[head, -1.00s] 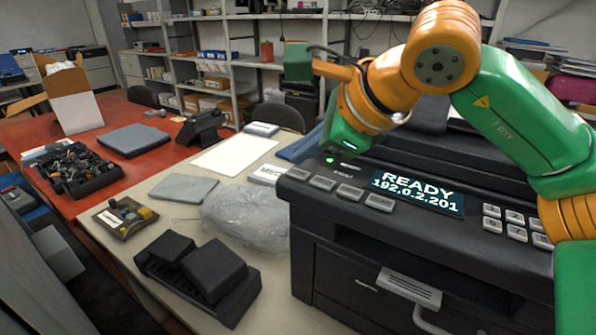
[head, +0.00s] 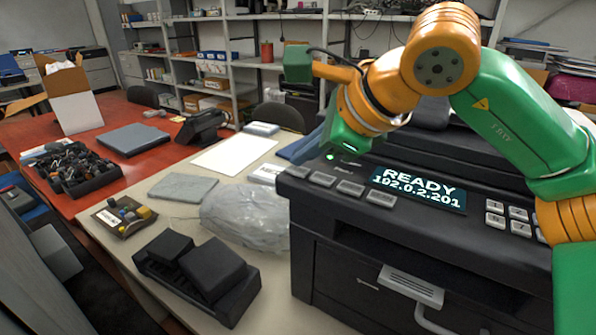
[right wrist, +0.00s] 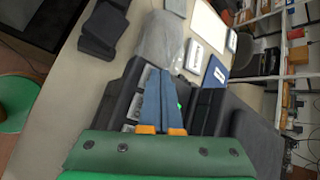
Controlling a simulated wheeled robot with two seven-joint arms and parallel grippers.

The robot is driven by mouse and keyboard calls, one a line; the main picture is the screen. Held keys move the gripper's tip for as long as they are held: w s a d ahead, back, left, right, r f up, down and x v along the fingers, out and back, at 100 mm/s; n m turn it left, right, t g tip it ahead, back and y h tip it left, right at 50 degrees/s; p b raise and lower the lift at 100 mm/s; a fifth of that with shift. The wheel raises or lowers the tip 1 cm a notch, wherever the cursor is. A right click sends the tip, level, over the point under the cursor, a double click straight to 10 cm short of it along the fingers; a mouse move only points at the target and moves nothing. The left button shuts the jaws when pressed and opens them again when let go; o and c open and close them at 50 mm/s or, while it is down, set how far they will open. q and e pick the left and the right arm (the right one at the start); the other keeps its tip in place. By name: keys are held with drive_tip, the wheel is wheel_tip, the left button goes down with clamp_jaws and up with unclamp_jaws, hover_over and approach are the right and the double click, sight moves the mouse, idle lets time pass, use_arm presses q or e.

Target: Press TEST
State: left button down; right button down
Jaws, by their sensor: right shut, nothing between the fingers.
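The black printer (head: 335,262) stands at the right of the table, with a row of grey buttons (head: 351,188) on its front panel. I cannot read which one is TEST. Its display (head: 418,188) reads READY 192.0.2.201, and a green light (head: 330,156) glows at the panel's left. My left gripper is not in view.
A clear plastic bag (head: 245,215) lies against the printer's left side. Black cartridges (head: 213,268) sit at the table's front. A number keypad (head: 508,218) is right of the display. A white sheet (head: 233,157) and a blue folder (head: 302,147) lie behind the bag.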

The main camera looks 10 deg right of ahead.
sight(305, 172)
drive_tip(key=shift+f+b, duration=0.4)
idle(0.5)
drive_tip(key=shift+r, duration=0.2)
drive_tip(key=shift+r+p, duration=0.65)
drive_tip(key=shift+p, duration=0.15)
wheel_tip(305, 172, up, 5)
drive_tip(key=p, duration=0.4)
drive_tip(key=shift+r+p, duration=0.15)
drive_tip(key=shift+p, duration=0.25)
